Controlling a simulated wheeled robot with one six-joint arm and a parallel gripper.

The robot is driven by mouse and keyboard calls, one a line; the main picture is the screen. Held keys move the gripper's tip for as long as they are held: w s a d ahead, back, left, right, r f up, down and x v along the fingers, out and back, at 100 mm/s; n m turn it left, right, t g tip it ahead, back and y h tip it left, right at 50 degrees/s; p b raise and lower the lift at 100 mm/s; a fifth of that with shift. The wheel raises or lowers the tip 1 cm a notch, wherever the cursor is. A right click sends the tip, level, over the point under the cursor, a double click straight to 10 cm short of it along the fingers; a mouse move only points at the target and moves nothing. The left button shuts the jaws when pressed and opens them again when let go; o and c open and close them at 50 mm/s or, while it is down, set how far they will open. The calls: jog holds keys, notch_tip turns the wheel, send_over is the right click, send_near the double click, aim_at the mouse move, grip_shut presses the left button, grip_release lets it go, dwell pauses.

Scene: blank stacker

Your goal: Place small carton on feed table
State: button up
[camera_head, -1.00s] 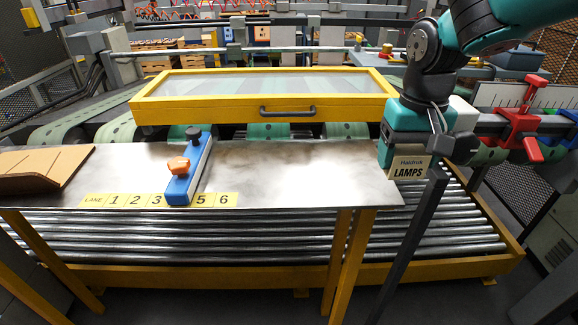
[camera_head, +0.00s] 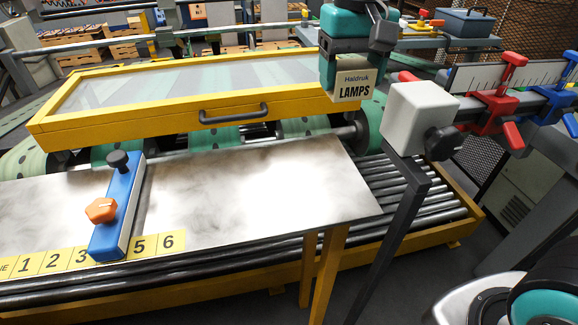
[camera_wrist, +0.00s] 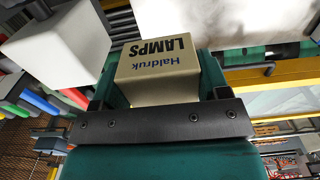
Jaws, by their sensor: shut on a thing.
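The small carton (camera_head: 353,87), beige and marked "Haldruk LAMPS", is held in my gripper (camera_head: 352,72). In the head view it hangs in the air, in front of the right end of the yellow-framed guard in the picture. In the wrist view the carton (camera_wrist: 158,72) sits between the two dark jaws (camera_wrist: 160,95), its label upside down. The feed table (camera_head: 260,190) is a bare steel plate with lane numbers along its front edge. The carton appears above and beyond its far right corner, apart from it.
A blue stop bar (camera_head: 118,210) with an orange knob stands on the table by lane 4. The yellow-framed guard (camera_head: 200,95) lies behind. A white block (camera_head: 418,115) on a dark post stands right of the table. The plate right of the bar is clear.

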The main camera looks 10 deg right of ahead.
aim_at(333, 184)
notch_tip(333, 184, down, 20)
jog(key=p, duration=0.2)
jog(key=shift+a+p, duration=0.1)
jog(key=shift+p, duration=0.3)
jog(key=o, duration=0.9)
jog(key=shift+f, duration=0.1)
jog(key=shift+o, duration=0.2)
notch_tip(333, 184, up, 12)
jog(key=b, duration=0.2)
jog(key=s+a+r+n+y, duration=0.2)
jog(key=s+n, duration=0.1)
jog(key=s, duration=0.6)
jog(key=s+a+r+n+y, duration=0.2)
jog(key=s+n, duration=0.2)
jog(key=s, duration=0.5)
jog(key=shift+s+a, duration=0.3)
jog(key=shift+a, duration=0.05)
